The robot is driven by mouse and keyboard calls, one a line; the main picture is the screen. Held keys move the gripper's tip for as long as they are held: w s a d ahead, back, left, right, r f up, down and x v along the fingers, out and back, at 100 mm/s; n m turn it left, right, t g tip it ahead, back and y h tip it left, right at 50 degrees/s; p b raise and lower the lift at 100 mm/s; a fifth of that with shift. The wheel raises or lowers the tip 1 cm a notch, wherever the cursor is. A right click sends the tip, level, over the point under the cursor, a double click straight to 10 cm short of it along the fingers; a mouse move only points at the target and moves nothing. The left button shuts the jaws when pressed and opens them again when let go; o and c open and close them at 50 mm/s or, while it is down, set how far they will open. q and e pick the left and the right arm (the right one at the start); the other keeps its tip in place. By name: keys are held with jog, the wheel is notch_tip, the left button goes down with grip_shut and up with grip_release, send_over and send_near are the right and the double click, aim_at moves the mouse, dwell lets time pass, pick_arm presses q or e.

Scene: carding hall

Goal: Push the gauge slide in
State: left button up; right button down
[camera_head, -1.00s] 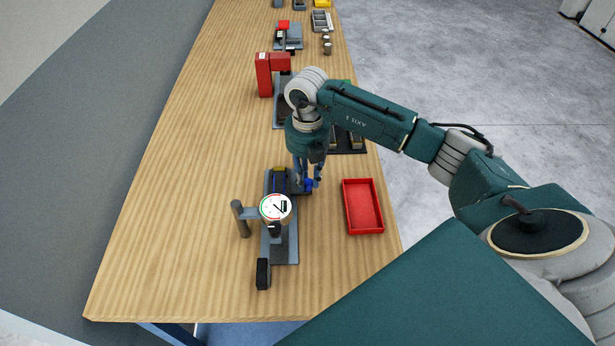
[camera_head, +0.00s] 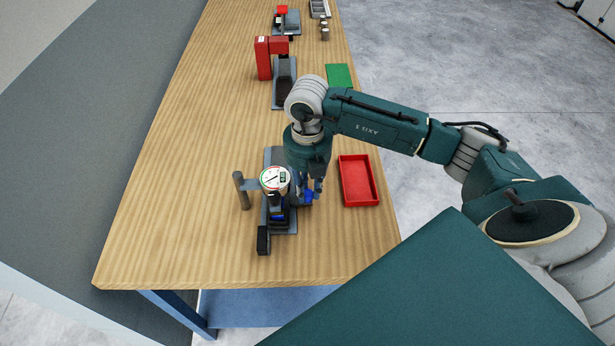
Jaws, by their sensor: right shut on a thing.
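The gauge stands near the front end of the wooden table, with a round white dial (camera_head: 274,180) on a post and arm. Its grey base (camera_head: 275,156) runs from back to front, with a black block (camera_head: 263,240) at the near end. The slide (camera_head: 277,213), dark with blue parts, sits on the base below and just in front of the dial, which partly hides it. My right gripper (camera_head: 311,192) points down at the right side of the base, shut on the slide's blue knob (camera_head: 309,197). My left gripper is out of view.
A red tray (camera_head: 374,181) lies close to the right of my right gripper. Farther back are a red device (camera_head: 263,58) on a grey base and a green mat (camera_head: 339,76). The table's left side is clear. The table's front edge is near the gauge.

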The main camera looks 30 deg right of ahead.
jog(key=c, duration=1.5)
grip_release()
jog(key=shift+s+a, duration=0.2)
jog(key=shift+s, duration=0.05)
jog(key=shift+r, duration=0.1)
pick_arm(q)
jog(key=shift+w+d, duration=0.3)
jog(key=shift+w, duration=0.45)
pick_arm(e)
notch_tip(320, 180, up, 12)
jog(key=shift+f, duration=0.1)
